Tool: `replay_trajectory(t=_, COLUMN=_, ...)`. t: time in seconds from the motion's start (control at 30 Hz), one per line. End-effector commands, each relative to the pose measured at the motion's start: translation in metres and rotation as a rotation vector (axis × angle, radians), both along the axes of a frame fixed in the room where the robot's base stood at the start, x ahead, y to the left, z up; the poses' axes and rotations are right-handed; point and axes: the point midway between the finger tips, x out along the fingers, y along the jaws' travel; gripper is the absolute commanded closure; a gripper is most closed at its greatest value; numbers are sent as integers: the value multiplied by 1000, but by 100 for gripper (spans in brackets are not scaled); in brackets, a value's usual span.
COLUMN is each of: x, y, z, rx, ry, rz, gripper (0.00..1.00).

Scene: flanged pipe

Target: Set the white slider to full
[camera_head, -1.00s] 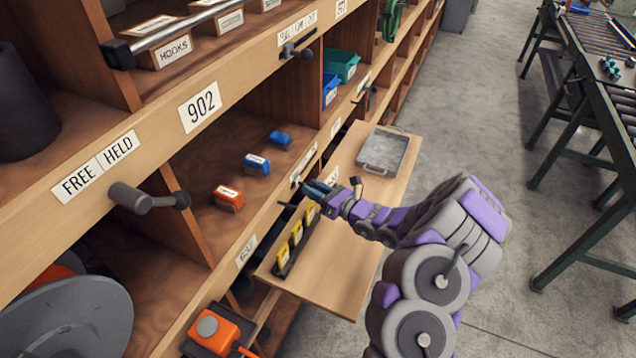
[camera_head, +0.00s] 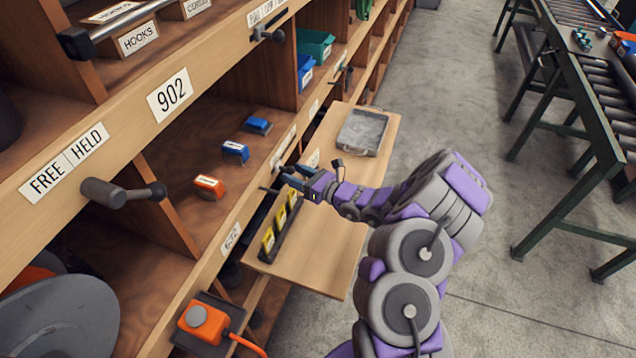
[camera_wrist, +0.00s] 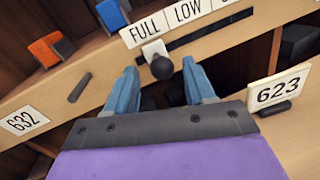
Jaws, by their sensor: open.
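The white slider (camera_wrist: 153,50) shows in the wrist view as a white plate with a round black knob (camera_wrist: 161,68). It sits at the left end of a dark slot (camera_wrist: 215,33) in the wooden rail, below the FULL label (camera_wrist: 145,30). The LOW label (camera_wrist: 187,11) is to its right, and a third label is cut off. My gripper (camera_wrist: 160,72) is open, its blue fingers on either side of the knob with visible gaps. In the head view my gripper (camera_head: 284,178) is at the shelf front and hides the slider.
A wooden pull-out board (camera_head: 325,250) below my arm bears a grey tray (camera_head: 362,132) and a dark rack with yellow tags (camera_head: 281,222). A dark handle (camera_wrist: 80,87) protrudes left of my fingers, and a 623 plate (camera_wrist: 278,92) is at right.

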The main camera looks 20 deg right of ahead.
Motion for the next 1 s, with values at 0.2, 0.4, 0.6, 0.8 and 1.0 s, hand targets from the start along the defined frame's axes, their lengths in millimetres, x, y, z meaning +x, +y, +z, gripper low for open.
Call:
replay_trajectory(t=0.2, x=-24, y=-24, z=2, rx=3, ry=2, rz=-6, gripper=46)
replay_trajectory(t=0.4, x=-50, y=-50, z=1, rx=1, ry=1, rz=-6, gripper=46)
replay_trajectory(t=0.6, x=-77, y=-74, z=1, rx=-1, ry=1, rz=-5, gripper=46)
replay_trajectory(t=0.8, x=-101, y=-96, z=0, rx=0, ry=1, rz=-5, gripper=46)
replay_trajectory(t=1.0, x=-117, y=-110, z=-1, rx=0, ry=3, rz=-4, gripper=46)
